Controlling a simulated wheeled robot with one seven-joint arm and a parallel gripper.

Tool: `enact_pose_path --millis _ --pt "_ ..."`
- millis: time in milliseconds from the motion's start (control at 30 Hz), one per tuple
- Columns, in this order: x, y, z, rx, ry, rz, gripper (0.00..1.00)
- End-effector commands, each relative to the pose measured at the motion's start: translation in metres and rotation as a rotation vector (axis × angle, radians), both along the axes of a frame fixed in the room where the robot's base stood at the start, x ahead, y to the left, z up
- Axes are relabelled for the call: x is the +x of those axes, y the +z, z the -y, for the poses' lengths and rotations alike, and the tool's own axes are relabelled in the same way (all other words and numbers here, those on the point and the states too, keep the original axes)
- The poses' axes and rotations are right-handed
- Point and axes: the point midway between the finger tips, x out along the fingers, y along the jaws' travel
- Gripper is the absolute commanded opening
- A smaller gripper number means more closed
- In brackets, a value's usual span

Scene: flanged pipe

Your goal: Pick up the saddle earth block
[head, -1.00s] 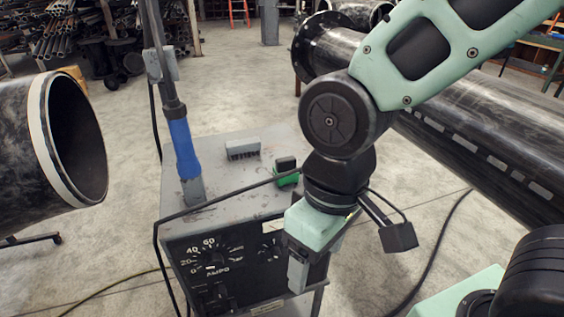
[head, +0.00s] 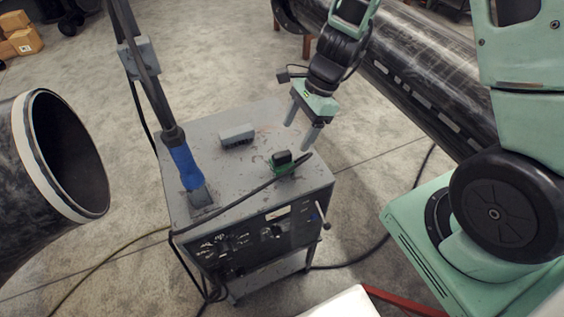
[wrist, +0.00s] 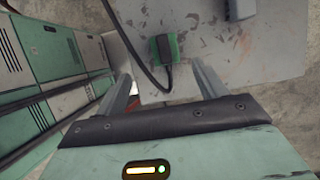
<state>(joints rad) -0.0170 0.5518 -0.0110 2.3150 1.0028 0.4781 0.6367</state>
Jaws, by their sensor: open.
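The saddle earth block (head: 281,165) appears to be the small green block with a black top and a black cable running from it. It sits on the grey top of the welding machine (head: 222,187), near the right side. In the wrist view the green block (wrist: 164,48) lies ahead of the fingertips, between their lines. My gripper (head: 300,136) is open and empty, above the machine top, behind and slightly right of the block. The fingers (wrist: 161,72) also show in the wrist view, apart from the block.
A grey ribbed block (head: 237,135) sits behind and left of the green one. A large open pipe (head: 62,150) is at left. A long dark pipe (head: 425,85) lies behind at right. The black cable crosses the machine top.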

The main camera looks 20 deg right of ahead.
Motion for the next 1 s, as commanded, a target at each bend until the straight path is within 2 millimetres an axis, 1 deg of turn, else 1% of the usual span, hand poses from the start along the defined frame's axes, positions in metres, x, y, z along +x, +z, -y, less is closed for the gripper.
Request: enact_pose_path --millis 33,100,200,300,400,567,667,833,900,1000 --pt "-0.001 -0.012 -0.004 0.001 0.000 -0.005 0.71" --pt "-0.001 -0.026 -0.010 0.001 0.001 -0.005 0.71" --pt "0.000 -0.044 -0.017 0.002 0.001 -0.003 0.71" --pt "0.000 -0.057 -0.023 0.001 0.004 -0.001 0.71" --pt "0.000 -0.065 -0.027 0.000 0.003 0.000 0.71" --pt "0.001 -0.072 -0.030 0.000 0.003 0.000 0.71" --pt "0.004 -0.083 -0.033 0.000 0.002 -0.001 0.71" --pt "0.008 -0.107 -0.040 0.001 0.002 0.000 0.71" --pt "0.008 -0.113 -0.043 0.001 0.004 0.001 0.71" --pt "0.008 -0.117 -0.045 0.000 0.004 0.002 0.71"
